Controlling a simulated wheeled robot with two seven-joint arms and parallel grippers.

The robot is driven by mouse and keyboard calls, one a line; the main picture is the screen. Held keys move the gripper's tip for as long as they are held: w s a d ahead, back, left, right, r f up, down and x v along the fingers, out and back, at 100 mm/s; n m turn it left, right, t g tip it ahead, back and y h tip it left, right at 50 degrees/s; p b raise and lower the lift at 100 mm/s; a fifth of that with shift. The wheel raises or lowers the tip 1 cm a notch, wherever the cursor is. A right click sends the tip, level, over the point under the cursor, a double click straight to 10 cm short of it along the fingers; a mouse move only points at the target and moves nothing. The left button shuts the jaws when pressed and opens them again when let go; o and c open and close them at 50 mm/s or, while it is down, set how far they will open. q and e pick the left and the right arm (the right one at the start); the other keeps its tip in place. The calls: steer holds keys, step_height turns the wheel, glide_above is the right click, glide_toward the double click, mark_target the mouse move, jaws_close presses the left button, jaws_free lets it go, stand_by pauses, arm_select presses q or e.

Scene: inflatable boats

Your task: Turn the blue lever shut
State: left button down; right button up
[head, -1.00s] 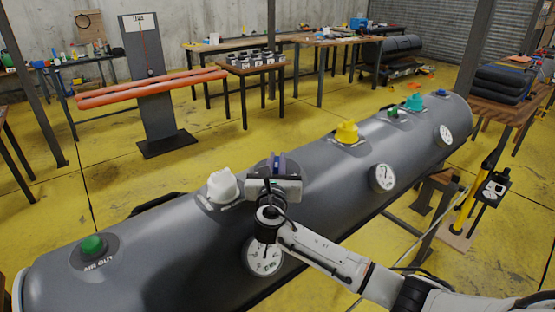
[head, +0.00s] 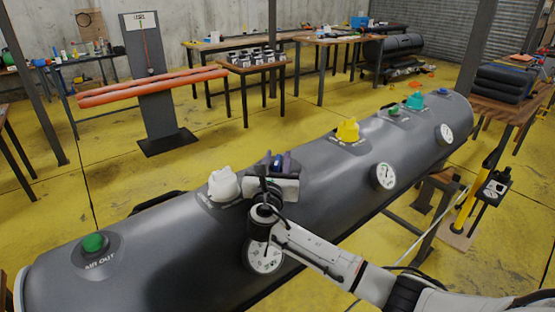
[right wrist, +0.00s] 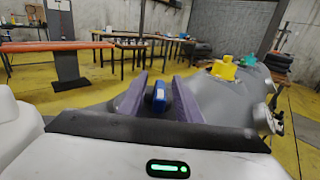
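The blue lever (head: 277,162) stands on top of the grey cylinder (head: 330,190), to the right of a white knob. In the right wrist view the blue lever (right wrist: 158,96) is upright between the two purple fingers. My right gripper (head: 278,164) is at the lever, its fingers spread on either side of it. The same gripper (right wrist: 160,92) looks open, with a narrow gap beside the lever. The lever's base is mostly hidden behind the gripper body. My left gripper is not in view.
The white knob (head: 223,184) is close left of my gripper. A yellow knob (head: 347,131), a teal knob (head: 414,101) and a green AIR OUT button (head: 93,243) also sit on the cylinder. A gauge (head: 264,257) is partly behind my arm.

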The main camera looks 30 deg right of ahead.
steer(key=v, duration=1)
steer(key=shift+s+a+b, duration=0.1)
steer(key=shift+b, duration=0.2)
